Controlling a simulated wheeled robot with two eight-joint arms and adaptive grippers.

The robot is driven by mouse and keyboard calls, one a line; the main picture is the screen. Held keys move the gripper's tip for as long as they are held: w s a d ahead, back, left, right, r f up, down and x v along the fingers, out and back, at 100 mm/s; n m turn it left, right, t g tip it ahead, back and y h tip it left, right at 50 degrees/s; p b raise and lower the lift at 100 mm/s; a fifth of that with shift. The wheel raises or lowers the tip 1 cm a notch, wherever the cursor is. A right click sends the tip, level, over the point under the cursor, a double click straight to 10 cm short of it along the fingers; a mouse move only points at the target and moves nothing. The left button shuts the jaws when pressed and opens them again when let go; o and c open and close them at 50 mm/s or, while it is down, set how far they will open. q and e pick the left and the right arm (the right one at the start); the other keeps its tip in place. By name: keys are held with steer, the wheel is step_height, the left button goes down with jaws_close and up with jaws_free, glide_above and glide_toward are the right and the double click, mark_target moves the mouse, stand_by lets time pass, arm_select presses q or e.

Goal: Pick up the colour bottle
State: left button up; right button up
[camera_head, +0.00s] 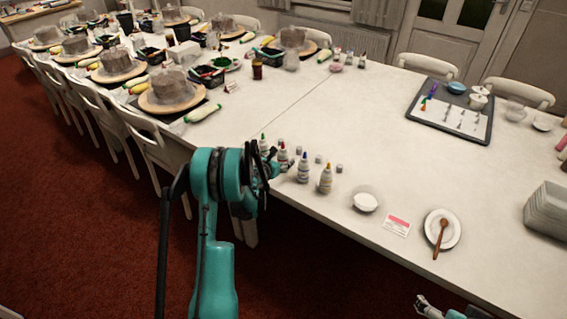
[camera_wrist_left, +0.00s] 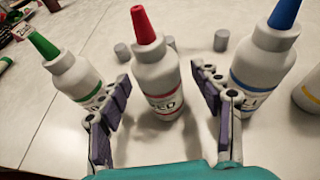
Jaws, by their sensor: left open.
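Several white colour bottles stand upright in a row near the table's front edge. The red-tipped bottle (camera_wrist_left: 156,72) is in the middle of the left wrist view and also shows in the head view (camera_head: 283,158). My left gripper (camera_wrist_left: 163,88) is open, with one finger on each side of this bottle; I cannot tell whether they touch it. The green-tipped bottle (camera_wrist_left: 74,74) is left of the fingers, the blue-tipped bottle (camera_wrist_left: 260,65) right of them. The yellow-tipped bottle (camera_head: 326,180) stands farther right. My right gripper (camera_head: 428,307) is low in the head view, its opening unclear.
Small grey caps (camera_head: 318,158) lie behind the bottles. A white bowl (camera_head: 365,200), a card (camera_head: 397,225) and a plate (camera_head: 442,230) with a wooden spoon lie to the right. A dark tray (camera_head: 450,108) sits farther back. The table's middle (camera_head: 350,130) is clear.

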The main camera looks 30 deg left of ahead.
arm_select(q)
steer(key=shift+w+a+f, duration=0.1)
steer(key=shift+w+f, duration=0.2)
steer(key=shift+w, duration=0.3)
steer(key=shift+r, duration=0.1)
steer(key=c, duration=0.9)
steer(key=shift+o, duration=0.2)
step_height(320, 180, up, 10)
steer(key=p, duration=0.3)
steer(key=shift+p, duration=0.35)
